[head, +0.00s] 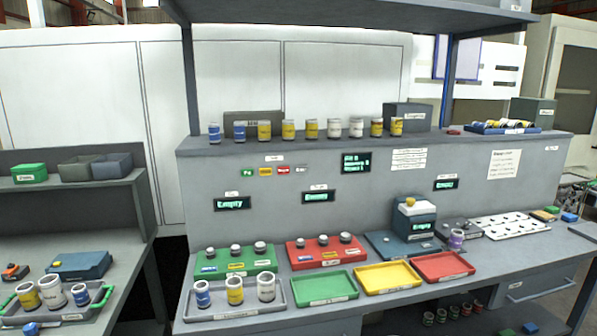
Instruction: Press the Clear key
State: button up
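A short row of small keys sits on the grey back panel of the bench, under a white label (275,158). From left to right I see a green key (247,172), a yellow key (265,171), a red key (283,170) and a pale key (301,169). Their lettering is too small to read, so I cannot tell which one is the Clear key. My gripper is not in view, and nothing covers the keys.
Dark displays with green text (356,162) hang beside the keys. Below stand a green tray (325,287), a yellow tray (387,277), a red tray (443,266) and a grey tray with jars (235,314). More jars line the upper shelf (370,140). Space before the keys looks clear.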

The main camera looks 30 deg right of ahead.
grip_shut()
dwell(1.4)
